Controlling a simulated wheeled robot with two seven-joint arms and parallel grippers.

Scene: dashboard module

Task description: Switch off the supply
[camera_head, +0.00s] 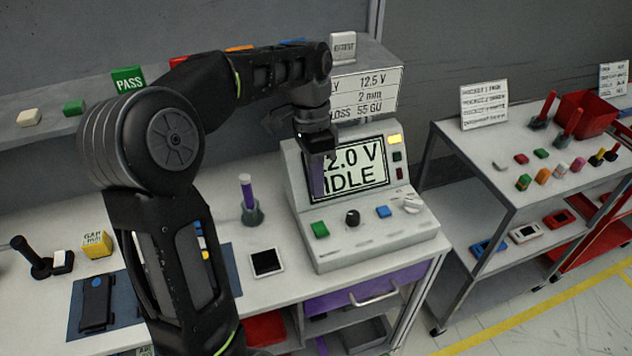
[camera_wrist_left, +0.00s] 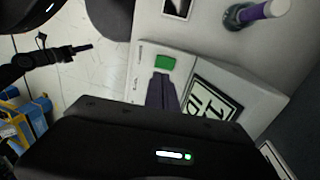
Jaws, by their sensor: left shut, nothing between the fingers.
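The supply console (camera_head: 365,240) is a light grey sloped box on the bench. Its screen (camera_head: 360,172) reads "2.0 V" and "IDLE", with its left edge hidden by my gripper. On its front ledge are a green button (camera_head: 320,229), a black knob (camera_head: 352,217), a blue button (camera_head: 383,211) and a white switch (camera_head: 411,205). A yellow lamp (camera_head: 395,140) is lit beside the screen. My left gripper (camera_head: 317,190) is shut and empty, pointing down before the screen's left side, above the ledge. In the left wrist view its fingertips (camera_wrist_left: 160,80) appear near the green button (camera_wrist_left: 165,62).
A purple-handled tool in a holder (camera_head: 249,200) and a white-framed dark pad (camera_head: 267,263) stand left of the console. A shelf unit (camera_head: 490,150) with small parts stands to the right. A dark arm-like shape (camera_wrist_left: 45,60) shows in the left wrist view, possibly my right arm.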

